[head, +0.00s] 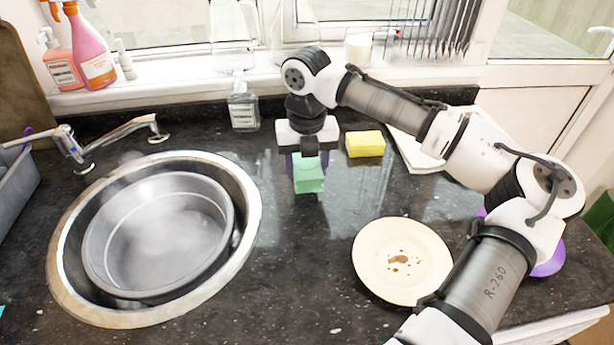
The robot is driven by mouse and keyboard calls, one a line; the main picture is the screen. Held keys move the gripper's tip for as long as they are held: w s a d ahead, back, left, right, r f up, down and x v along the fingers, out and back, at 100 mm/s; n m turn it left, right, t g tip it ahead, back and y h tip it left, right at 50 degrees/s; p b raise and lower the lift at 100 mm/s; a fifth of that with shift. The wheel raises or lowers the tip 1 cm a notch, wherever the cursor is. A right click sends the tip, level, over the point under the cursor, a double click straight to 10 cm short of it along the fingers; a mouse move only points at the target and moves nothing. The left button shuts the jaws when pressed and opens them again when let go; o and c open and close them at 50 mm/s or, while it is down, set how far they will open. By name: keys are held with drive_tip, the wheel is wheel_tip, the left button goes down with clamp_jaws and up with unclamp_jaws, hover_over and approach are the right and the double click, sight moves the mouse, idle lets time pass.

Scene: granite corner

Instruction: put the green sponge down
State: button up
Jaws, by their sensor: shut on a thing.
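The green sponge (309,178) is held between the fingers of my gripper (307,165), which points down over the dark granite counter (300,240). My gripper is shut on the sponge's upper part, and the fingers partly hide it. The sponge hangs upright and its lower part shows. I cannot tell whether its bottom edge touches the counter.
A yellow sponge (365,144) lies just right of my gripper. A stained plate (402,261) sits at front right. The round sink (62,262) with a metal basin (160,240) is at left. A small bottle (243,108) stands behind. The counter between sink and plate is clear.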

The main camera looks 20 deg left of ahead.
sight(307, 165)
drive_tip(key=shift+f+p, duration=0.3)
drive_tip(key=shift+f, duration=1.75)
drive_tip(key=o, duration=1)
drive_tip(key=shift+f, duration=0.15)
drive_tip(key=shift+c, duration=0.2)
wheel_tip(307, 165, up, 12)
drive_tip(key=shift+r+b, duration=0.2)
drive_tip(key=shift+b, duration=0.9)
